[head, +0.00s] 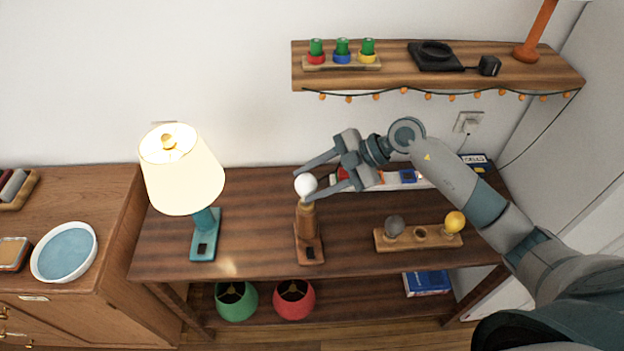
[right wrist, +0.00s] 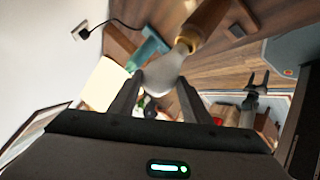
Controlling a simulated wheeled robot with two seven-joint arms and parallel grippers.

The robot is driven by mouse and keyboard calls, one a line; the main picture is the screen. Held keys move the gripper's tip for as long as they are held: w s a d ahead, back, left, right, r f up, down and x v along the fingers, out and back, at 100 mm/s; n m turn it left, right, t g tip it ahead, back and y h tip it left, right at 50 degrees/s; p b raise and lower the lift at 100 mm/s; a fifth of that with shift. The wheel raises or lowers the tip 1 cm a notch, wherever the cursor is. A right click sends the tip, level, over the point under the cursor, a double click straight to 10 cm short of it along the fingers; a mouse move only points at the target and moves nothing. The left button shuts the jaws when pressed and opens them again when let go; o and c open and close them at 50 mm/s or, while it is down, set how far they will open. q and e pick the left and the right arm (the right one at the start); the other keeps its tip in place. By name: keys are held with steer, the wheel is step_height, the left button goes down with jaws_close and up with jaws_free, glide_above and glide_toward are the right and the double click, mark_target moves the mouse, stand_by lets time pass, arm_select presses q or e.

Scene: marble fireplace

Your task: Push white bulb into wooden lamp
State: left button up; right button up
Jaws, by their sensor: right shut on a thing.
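The white bulb (head: 306,184) is between the fingers of my right gripper (head: 308,184), which is shut on it. The wooden lamp (head: 308,222) stands upright on the table, directly below the bulb. In the right wrist view the bulb (right wrist: 164,72) points its narrow end at the top of the wooden lamp (right wrist: 205,25). The two meet or nearly meet there; I cannot tell how deep the bulb sits. A dark two-pronged shape in the right wrist view looks like my left gripper (right wrist: 259,80), prongs apart and empty, away from the lamp.
A lit teal lamp (head: 181,170) stands left of the wooden lamp. A wooden holder (head: 420,237) with a grey bulb (head: 394,225) and a yellow bulb (head: 455,221) lies to the right. A power strip (head: 400,179) is behind. A shelf (head: 430,70) hangs above.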

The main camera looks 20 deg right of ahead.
steer(key=shift+f, duration=1.15)
steer(key=o, duration=1.1)
steer(key=shift+d+b, duration=0.15)
steer(key=shift+b, duration=0.15)
steer(key=b+v, duration=0.6)
steer(key=v, duration=1.1)
steer(key=shift+r, duration=0.2)
